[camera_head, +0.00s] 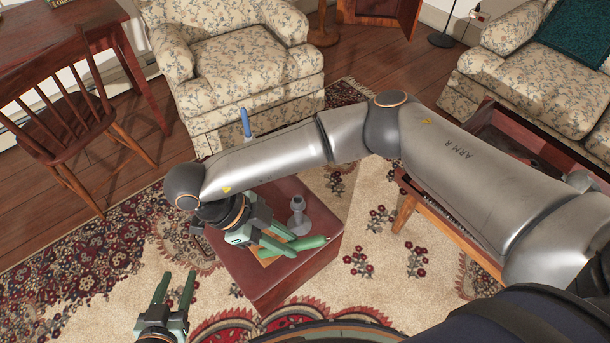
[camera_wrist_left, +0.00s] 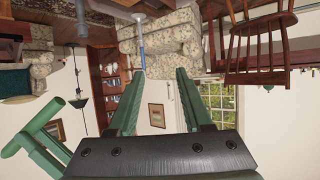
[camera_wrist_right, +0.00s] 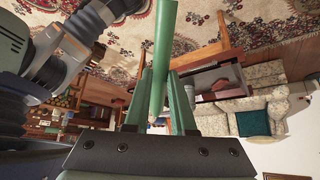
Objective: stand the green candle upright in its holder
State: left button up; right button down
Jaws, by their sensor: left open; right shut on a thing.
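The green candle (camera_head: 309,242) is held in my right gripper (camera_head: 281,240), tilted well over from upright, above the low dark red table. In the right wrist view the candle (camera_wrist_right: 162,55) runs between the fingers, its pale wick end towards the palm. A grey metal holder (camera_head: 298,217) stands upright on the table just behind the candle, apart from it as far as I can tell. It also shows in the left wrist view (camera_wrist_left: 82,20). My left gripper (camera_head: 172,297) is open and empty, left of the table.
The table's red top (camera_head: 320,222) has a small orange-brown patch (camera_head: 268,261) under the right gripper. A blue candle (camera_head: 246,123) rises behind my right arm, which hides its base. A wooden chair (camera_head: 65,115), an armchair (camera_head: 240,65) and a sofa (camera_head: 540,75) stand around.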

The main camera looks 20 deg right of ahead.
jog(key=m+g, duration=0.2)
jog(key=w+m+g+b, duration=0.1)
jog(key=m, duration=0.1)
jog(key=shift+a+f+y, duration=0.15)
jog(key=shift+a+y, duration=0.2)
jog(key=shift+y, duration=0.05)
pick_arm(q)
jog(key=w+t+b, duration=0.1)
jog(key=b, duration=0.2)
jog(key=w+d+m+t+h+b, duration=0.1)
jog(key=b, duration=0.3)
jog(key=w+r+t+b, duration=0.1)
jog(key=t+b, duration=0.1)
jog(key=b, duration=0.2)
jog(key=shift+w+d+r+m+h, duration=0.1)
jog(key=shift+w+d+m+h, duration=0.2)
jog(key=shift+h, duration=0.1)
pick_arm(e)
jog(key=w+d+f+n+t+y, duration=0.3)
jog(key=w+n+t+y, duration=0.3)
jog(key=n, duration=0.5)
jog(key=w+d+f+n+t+y, duration=0.3)
jog(key=w+n+t+y, duration=0.3)
jog(key=n, duration=0.6)
jog(key=w+d+f+n+t+y, duration=0.3)
jog(key=w+d+n+t+y, duration=0.2)
jog(key=n, duration=0.7)
jog(key=shift+w+d+f+t+y, duration=0.4)
jog(key=shift+w+t+y, duration=0.1)
jog(key=shift+w+t, duration=0.65)
